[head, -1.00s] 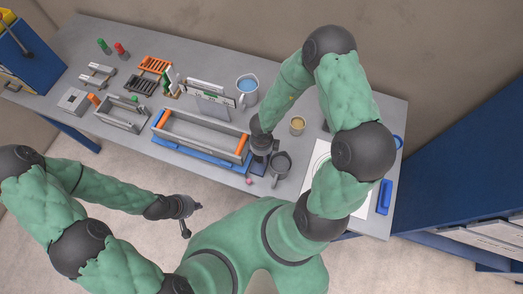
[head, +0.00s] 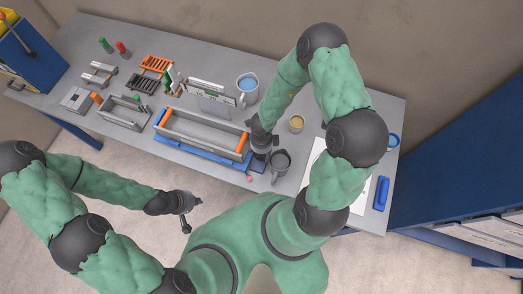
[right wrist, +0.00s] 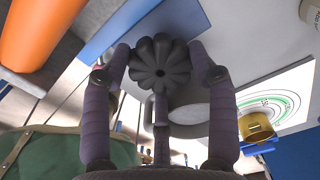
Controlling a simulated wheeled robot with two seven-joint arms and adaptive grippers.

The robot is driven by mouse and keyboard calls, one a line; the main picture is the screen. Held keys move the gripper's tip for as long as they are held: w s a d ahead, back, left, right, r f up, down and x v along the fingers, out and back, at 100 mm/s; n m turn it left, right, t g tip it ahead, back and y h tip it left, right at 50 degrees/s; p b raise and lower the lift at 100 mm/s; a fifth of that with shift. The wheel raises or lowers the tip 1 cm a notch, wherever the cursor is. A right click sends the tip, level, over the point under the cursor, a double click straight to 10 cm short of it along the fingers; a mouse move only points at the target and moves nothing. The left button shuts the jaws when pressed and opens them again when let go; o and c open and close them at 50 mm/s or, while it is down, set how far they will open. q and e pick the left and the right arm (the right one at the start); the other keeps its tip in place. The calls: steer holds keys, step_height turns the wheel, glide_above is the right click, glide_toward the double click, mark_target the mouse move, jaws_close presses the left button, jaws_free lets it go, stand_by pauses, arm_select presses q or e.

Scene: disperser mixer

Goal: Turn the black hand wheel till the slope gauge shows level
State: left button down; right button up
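The black lobed hand wheel (right wrist: 160,62) sits between the purple fingers of my right gripper (right wrist: 160,75) in the right wrist view. The fingertips lie against its rim on left, right and below, so the gripper looks shut on it. In the head view my right gripper (head: 259,145) is at the right end of the grey trough (head: 200,138) with orange ends, which lies on a blue base (head: 195,154). The wheel is hidden there. A white marked board (head: 210,92) stands behind the trough; its marks are too small to read. My left gripper (head: 187,203) hangs off the table's front; its fingers are unclear.
A dark mug (head: 281,161) stands close right of my right gripper. A blue-filled jug (head: 247,87) and a tan-filled cup (head: 296,123) stand behind. A white sheet (head: 318,160) lies at the right. Racks and small trays crowd the table's left.

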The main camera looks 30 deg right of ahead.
steer(key=o, duration=0.4)
steer(key=shift+c, duration=0.2)
